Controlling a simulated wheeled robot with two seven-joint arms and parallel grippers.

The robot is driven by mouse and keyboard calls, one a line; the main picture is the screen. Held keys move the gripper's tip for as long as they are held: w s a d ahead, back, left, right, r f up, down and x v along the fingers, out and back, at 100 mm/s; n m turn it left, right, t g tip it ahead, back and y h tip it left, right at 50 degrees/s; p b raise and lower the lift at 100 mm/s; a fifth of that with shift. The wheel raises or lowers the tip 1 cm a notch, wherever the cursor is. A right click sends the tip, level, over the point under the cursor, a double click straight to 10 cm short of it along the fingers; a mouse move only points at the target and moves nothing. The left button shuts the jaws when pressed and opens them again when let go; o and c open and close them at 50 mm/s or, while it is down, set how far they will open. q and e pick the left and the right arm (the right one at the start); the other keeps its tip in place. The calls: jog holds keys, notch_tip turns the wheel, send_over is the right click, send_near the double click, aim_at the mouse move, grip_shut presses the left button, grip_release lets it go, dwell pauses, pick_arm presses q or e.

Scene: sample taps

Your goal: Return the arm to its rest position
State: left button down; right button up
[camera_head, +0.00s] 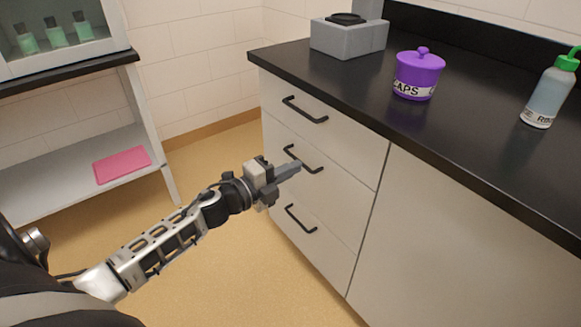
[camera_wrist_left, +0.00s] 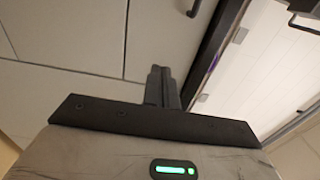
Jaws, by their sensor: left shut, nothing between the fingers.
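My left arm comes in from the left in the head view and reaches toward the drawer front. My left gripper (camera_head: 288,170) is shut and empty, in front of the middle drawer handle (camera_head: 304,158) as seen from the head. I cannot tell whether it touches the handle. In the left wrist view the two closed fingers (camera_wrist_left: 160,86) point toward pale cabinet fronts, with nothing between them. My right gripper is in neither view.
The drawers (camera_head: 335,135) are closed beneath a black counter (camera_head: 450,140). On it stand a grey device (camera_head: 345,38), a purple jar (camera_head: 420,72) and a green-capped bottle (camera_head: 550,92). A shelf unit with a pink mat (camera_head: 122,165) stands left. Floor between is clear.

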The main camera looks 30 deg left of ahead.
pick_arm(q)
jog(key=s+d+f+n+g+y+p, duration=0.1)
jog(key=s+d+f+n+g+p, duration=0.1)
jog(key=s+d+n, duration=0.6)
jog(key=s+d+f+n+g+y+p, duration=0.1)
jog(key=s+d+n+g+p, duration=0.3)
jog(key=s+d+n, duration=0.4)
jog(key=s+f+n+p, duration=0.1)
jog(key=s+n, duration=0.3)
jog(key=s, duration=0.1)
jog(key=shift+d+f+y, duration=0.15)
jog(key=shift+d+y, duration=0.05)
jog(key=shift+y, duration=0.2)
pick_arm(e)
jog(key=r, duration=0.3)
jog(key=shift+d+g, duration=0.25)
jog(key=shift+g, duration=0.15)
